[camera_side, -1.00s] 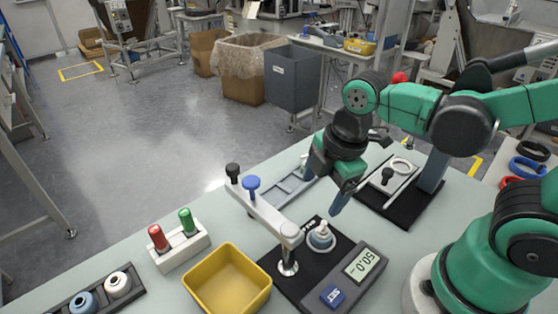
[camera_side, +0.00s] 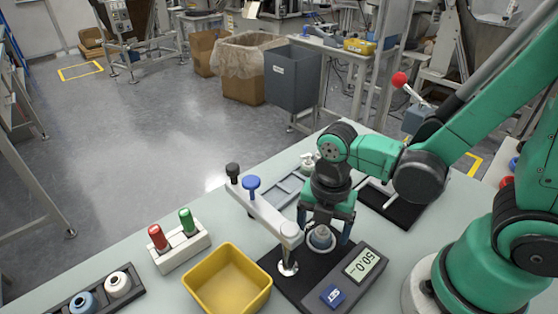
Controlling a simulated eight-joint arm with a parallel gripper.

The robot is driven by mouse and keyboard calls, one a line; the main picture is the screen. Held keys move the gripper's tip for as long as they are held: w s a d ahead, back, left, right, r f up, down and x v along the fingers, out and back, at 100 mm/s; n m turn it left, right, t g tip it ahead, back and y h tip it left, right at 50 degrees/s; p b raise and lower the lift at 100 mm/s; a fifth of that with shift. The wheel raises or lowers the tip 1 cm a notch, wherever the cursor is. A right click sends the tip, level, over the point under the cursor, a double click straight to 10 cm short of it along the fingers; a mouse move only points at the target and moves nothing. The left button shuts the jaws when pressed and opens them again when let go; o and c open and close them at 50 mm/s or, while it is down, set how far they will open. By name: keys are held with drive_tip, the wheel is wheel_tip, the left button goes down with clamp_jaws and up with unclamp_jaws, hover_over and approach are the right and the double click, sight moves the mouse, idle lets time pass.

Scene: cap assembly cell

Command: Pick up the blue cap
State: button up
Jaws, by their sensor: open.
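A blue mushroom-shaped cap (camera_side: 252,184) sits on a white bar, beside a black one of the same shape. A small grey-blue piece (camera_side: 320,239) stands on the black base of a device with a display; its white top is now hidden by my gripper. My gripper (camera_side: 324,234) points down over this piece, with one finger on either side of it. The fingers are open; I cannot tell whether they touch it. The blue cap on the bar is to the left of my gripper and apart from it.
A display unit (camera_side: 362,264) is right of the piece. A metal post (camera_side: 289,255) supports the white bar close to my left finger. A yellow bin (camera_side: 228,281), a white block with red and green pieces (camera_side: 181,249) and a dark ring tray (camera_side: 66,308) lie to the left.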

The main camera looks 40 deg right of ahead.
drive_tip(key=shift+f, duration=0.35)
drive_tip(key=c, duration=0.9)
drive_tip(key=shift+r, duration=0.1)
